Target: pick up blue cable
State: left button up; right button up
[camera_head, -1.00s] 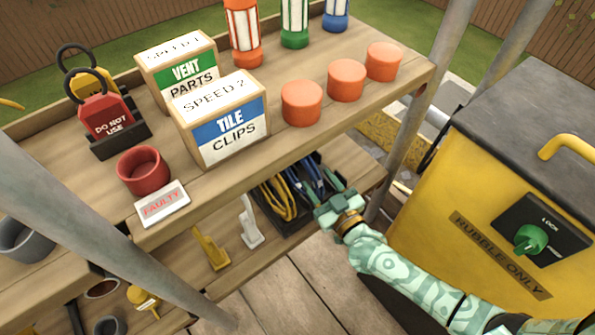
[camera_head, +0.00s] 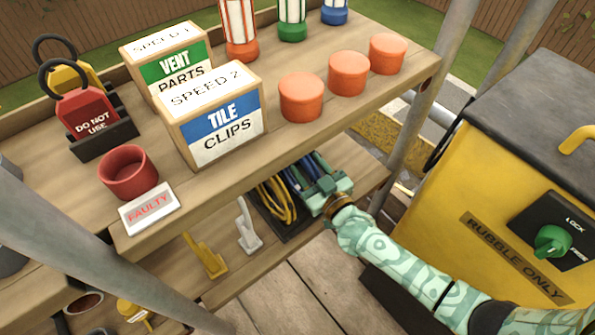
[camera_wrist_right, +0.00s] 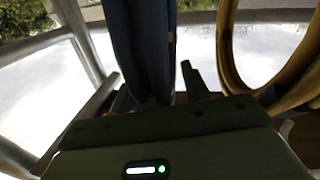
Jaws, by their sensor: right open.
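The blue cable (camera_head: 294,178) hangs with other cables in a dark bin on the lower shelf, partly hidden by my right gripper. In the right wrist view the blue cable (camera_wrist_right: 143,45) is a thick dark blue bundle. My right gripper (camera_head: 318,187) is at the right end of the bin, below the upper shelf. It is open, and in the wrist view its fingers (camera_wrist_right: 155,90) appear on either side of the blue cable. Whether they touch it I cannot tell. My left gripper is not in view.
A yellow cable (camera_head: 276,203) hangs left of the blue one; in the wrist view the yellow cable (camera_wrist_right: 228,60) is just right of the fingers. The upper shelf (camera_head: 270,150) overhangs the bin. A metal pole (camera_head: 425,110) and a yellow rubble box (camera_head: 455,190) stand to the right.

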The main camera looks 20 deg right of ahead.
grip_shut()
dwell(1.3)
